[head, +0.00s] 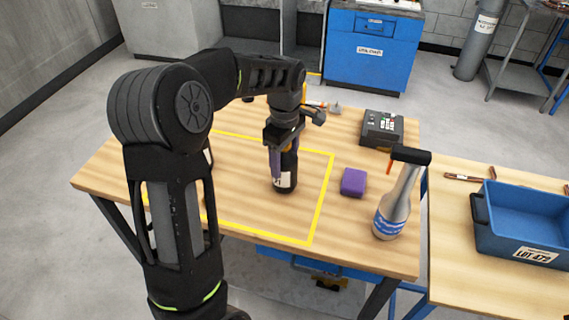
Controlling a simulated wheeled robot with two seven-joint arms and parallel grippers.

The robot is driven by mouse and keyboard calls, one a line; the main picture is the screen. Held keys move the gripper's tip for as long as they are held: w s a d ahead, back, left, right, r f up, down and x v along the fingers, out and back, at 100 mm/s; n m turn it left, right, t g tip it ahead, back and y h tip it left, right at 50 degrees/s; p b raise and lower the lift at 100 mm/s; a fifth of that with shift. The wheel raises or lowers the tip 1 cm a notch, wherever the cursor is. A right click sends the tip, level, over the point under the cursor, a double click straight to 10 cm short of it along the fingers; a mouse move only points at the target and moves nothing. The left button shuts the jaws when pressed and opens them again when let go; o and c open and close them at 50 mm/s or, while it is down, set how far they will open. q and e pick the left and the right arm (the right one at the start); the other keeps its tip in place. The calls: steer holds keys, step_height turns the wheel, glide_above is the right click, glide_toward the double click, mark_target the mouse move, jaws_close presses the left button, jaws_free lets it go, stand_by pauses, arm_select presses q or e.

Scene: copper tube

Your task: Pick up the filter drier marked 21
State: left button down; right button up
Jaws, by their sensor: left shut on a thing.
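A dark upright cylinder with a white label (285,181), which looks like a filter drier, stands on or just above the wooden table inside the yellow outline. The mark on its label is only partly readable, ending in what looks like a 1. My left gripper (281,146) comes down over its upper part and is shut on it. Another dark object with a bit of white (208,153) is mostly hidden behind my left arm. My right gripper is not in view.
A purple block (353,182) and a silver bottle with a black top (393,205) stand right of the yellow outline. A dark control box (382,128) is at the back right. A blue bin (525,220) sits on the right-hand table. The outline's front right is clear.

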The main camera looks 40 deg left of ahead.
arm_select(q)
step_height(320, 180, up, 9)
steer(key=shift+r+b, duration=0.2)
steer(key=shift+b, duration=0.25)
stand_by(0.4)
